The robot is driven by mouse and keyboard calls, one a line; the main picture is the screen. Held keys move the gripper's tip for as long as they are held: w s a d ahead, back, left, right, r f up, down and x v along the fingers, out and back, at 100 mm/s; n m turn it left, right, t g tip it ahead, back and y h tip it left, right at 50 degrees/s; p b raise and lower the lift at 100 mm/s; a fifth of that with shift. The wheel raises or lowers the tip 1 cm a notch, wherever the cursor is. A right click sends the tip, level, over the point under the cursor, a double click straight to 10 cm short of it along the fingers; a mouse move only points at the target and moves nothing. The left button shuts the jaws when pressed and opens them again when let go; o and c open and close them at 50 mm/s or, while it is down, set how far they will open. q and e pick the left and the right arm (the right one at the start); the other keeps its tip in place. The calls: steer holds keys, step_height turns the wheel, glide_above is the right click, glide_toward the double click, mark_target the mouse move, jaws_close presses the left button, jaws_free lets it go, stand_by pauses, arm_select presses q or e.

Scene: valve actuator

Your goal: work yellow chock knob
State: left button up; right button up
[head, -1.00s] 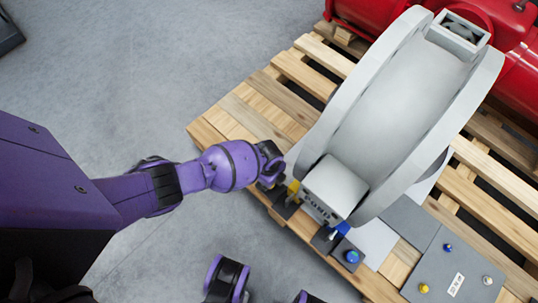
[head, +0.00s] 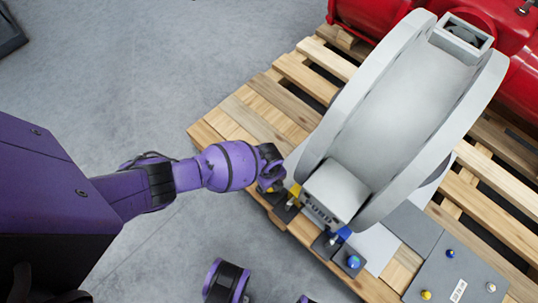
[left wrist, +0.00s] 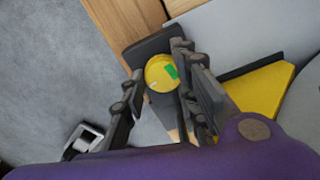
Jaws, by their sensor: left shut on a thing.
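The yellow knob (left wrist: 160,73) is round with a green mark on its top and stands on a dark block. It sits between the two fingers of my left gripper (left wrist: 159,66), which is shut on it. In the head view my left gripper (head: 271,173) reaches down at the pallet's near left corner and mostly hides the knob. A yellow chock (head: 295,190) lies just right of the gripper, against the grey wheel-shaped body (head: 400,110); it also shows as a yellow wedge in the left wrist view (left wrist: 262,90). My right gripper is not in view.
The grey body stands on a wooden pallet (head: 240,115). A blue knob (head: 353,262) and blue chock (head: 344,233) sit at its near side. A grey panel (head: 440,270) with small coloured knobs is at lower right. Red equipment (head: 370,15) is behind.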

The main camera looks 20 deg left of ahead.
arm_select(q)
steer(key=shift+s+d+f, duration=0.1)
steer(key=shift+s+f, duration=0.05)
steer(key=shift+s, duration=0.35)
steer(key=o, duration=1)
steer(key=shift+w, duration=0.2)
steer(key=shift+w+r, duration=0.1)
steer(key=shift+r, duration=0.1)
steer(key=shift+r, duration=0.25)
step_height(320, 180, up, 11)
steer(key=shift+r, duration=0.15)
